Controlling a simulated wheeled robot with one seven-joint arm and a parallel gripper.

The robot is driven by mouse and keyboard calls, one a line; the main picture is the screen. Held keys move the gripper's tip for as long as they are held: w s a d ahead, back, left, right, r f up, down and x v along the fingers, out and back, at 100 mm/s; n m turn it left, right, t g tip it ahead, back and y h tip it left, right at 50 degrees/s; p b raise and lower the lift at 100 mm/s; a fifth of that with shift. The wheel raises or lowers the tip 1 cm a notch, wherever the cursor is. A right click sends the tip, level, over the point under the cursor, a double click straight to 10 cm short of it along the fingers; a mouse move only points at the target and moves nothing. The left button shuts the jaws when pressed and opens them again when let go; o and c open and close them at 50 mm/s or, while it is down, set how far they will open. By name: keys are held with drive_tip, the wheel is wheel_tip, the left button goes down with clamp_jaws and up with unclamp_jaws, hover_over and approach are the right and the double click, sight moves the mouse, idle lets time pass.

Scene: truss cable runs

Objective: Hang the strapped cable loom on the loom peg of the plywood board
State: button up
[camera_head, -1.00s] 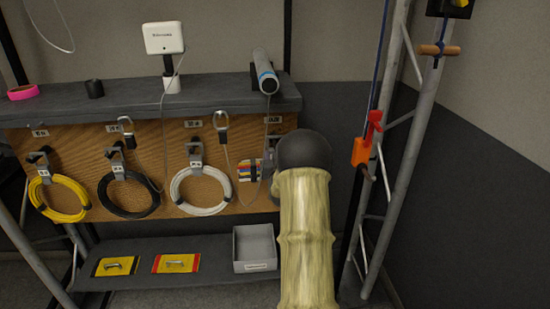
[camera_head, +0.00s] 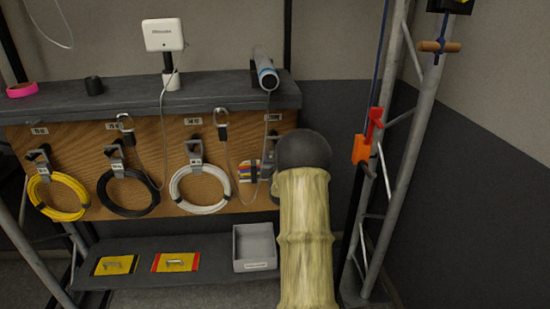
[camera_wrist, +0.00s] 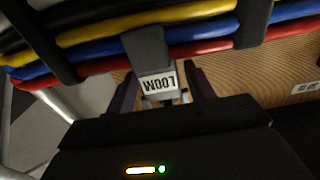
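The cable loom (camera_wrist: 200,30) is a bundle of black, yellow, blue and red cables with dark straps. My arm hides the gripper in the head view. The peg's contact with the tab is hidden.
Yellow (camera_head: 58,196), black (camera_head: 128,193) and white (camera_head: 201,190) coils hang to the left on the board. A grey bin (camera_head: 254,247) stands on the lower shelf. A metal truss (camera_head: 400,170) with an orange-red tool (camera_head: 362,149) stands at the right.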

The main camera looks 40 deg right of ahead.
drive_tip(key=shift+o, duration=0.5)
drive_tip(key=shift+f, duration=0.35)
drive_tip(key=b+v, duration=0.1)
drive_tip(key=v, duration=1.6)
drive_tip(key=shift+s+r, duration=0.25)
